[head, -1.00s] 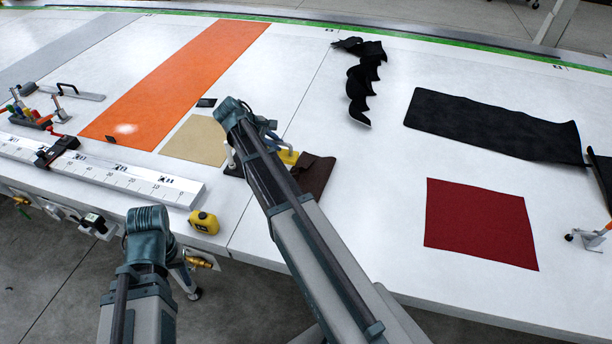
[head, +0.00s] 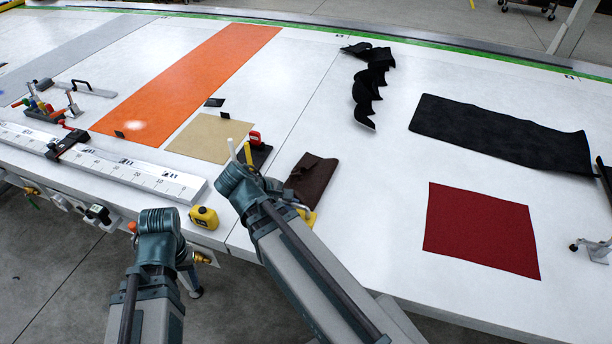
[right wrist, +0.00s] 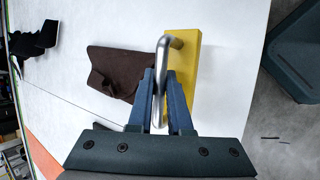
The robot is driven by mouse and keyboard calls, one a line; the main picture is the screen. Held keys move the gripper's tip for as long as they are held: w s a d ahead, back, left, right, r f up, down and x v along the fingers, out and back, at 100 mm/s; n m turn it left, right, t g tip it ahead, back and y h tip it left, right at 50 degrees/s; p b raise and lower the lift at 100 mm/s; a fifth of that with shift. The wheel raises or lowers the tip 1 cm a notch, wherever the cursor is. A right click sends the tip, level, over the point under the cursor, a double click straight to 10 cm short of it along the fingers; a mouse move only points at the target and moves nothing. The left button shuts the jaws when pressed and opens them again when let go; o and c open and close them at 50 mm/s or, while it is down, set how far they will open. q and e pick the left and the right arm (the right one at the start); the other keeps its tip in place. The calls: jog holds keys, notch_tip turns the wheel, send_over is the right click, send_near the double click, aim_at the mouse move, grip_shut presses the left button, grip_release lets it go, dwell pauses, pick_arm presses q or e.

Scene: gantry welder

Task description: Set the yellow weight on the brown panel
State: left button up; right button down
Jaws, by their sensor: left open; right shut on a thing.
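The yellow weight (right wrist: 182,80) is a flat bar with a bent metal handle. My right gripper (right wrist: 160,112) is shut on that handle in the right wrist view. In the head view the weight (head: 307,216) shows only as a small yellow piece behind my right arm, and the gripper is mostly hidden. The brown panel (head: 315,178) is a dark brown, creased, partly folded sheet on the white table, just beyond the weight; it also lies left of the weight in the right wrist view (right wrist: 110,72). I cannot tell the weight's height. My left gripper (head: 184,256) is open, mostly hidden, by the front edge.
A yellow tape measure (head: 204,217) sits near the front edge. A red-topped tool (head: 254,140) stands left of the brown panel, near a tan sheet (head: 205,137). A red sheet (head: 480,228) and black cloth (head: 500,132) lie right. Bare table lies between.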

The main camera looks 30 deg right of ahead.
jog(key=w+d+f+b, duration=0.1)
jog(key=w+d, duration=0.8)
jog(key=w, duration=0.2)
jog(key=shift+d+f, duration=0.15)
jog(key=shift+d, duration=0.25)
jog(key=shift+w, duration=0.1)
jog(key=f+b, duration=0.2)
jog(key=w+d+f+b, duration=0.1)
jog(key=b, duration=0.1)
jog(key=shift+f, duration=0.4)
jog(key=shift+f+b, duration=0.3)
jog(key=shift+b, duration=0.1)
jog(key=shift+s+a+f, duration=0.15)
jog(key=shift+f, duration=0.05)
